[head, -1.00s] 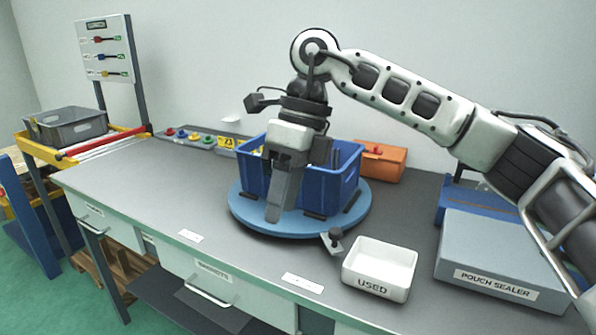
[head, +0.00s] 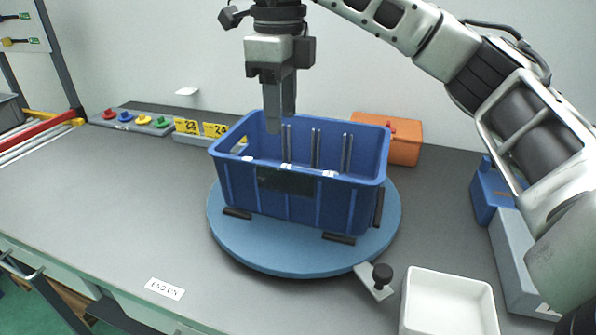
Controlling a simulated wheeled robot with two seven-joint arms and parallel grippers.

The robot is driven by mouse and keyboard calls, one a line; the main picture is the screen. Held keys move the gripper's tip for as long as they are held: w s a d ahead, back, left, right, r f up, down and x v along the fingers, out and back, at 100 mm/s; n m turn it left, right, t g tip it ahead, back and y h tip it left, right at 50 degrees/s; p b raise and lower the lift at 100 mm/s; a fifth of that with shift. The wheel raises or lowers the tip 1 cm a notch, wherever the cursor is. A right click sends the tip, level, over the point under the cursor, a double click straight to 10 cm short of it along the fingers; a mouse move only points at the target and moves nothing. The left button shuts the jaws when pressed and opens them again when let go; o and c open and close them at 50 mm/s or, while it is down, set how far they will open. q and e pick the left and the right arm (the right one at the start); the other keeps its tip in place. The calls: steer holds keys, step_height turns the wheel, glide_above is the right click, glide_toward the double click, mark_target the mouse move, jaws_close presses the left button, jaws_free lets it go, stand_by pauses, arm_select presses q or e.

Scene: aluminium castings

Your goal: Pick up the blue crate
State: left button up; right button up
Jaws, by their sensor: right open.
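The blue crate (head: 312,207) stands upright on a round blue turntable (head: 262,255), between dark stop blocks. It is open at the top, and several light upright parts (head: 316,148) stand inside. A dark panel sits on its near long wall. My right gripper (head: 278,122) points down from above with its fingers in front of the crate's far wall, near the far left corner. It is open and holds nothing. I cannot tell whether its fingertips reach below the rim. My left gripper is not in view.
An orange box (head: 390,140) stands behind the crate. A white bin (head: 447,305) and a clamp with a black knob (head: 380,278) lie at front right. Coloured knobs and yellow number tags line the back left. The left tabletop (head: 110,190) is clear.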

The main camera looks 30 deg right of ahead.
mark_target(285, 167)
step_height(285, 167, down, 7)
steer(key=shift+r+b, duration=0.1)
steer(key=shift+b, duration=0.55)
steer(key=shift+s+d+f, duration=0.1)
steer(key=shift+f, duration=1.25)
steer(key=shift+s+f, duration=0.1)
steer(key=shift+f, duration=1.2)
jaws_close()
steer(key=shift+r, duration=0.1)
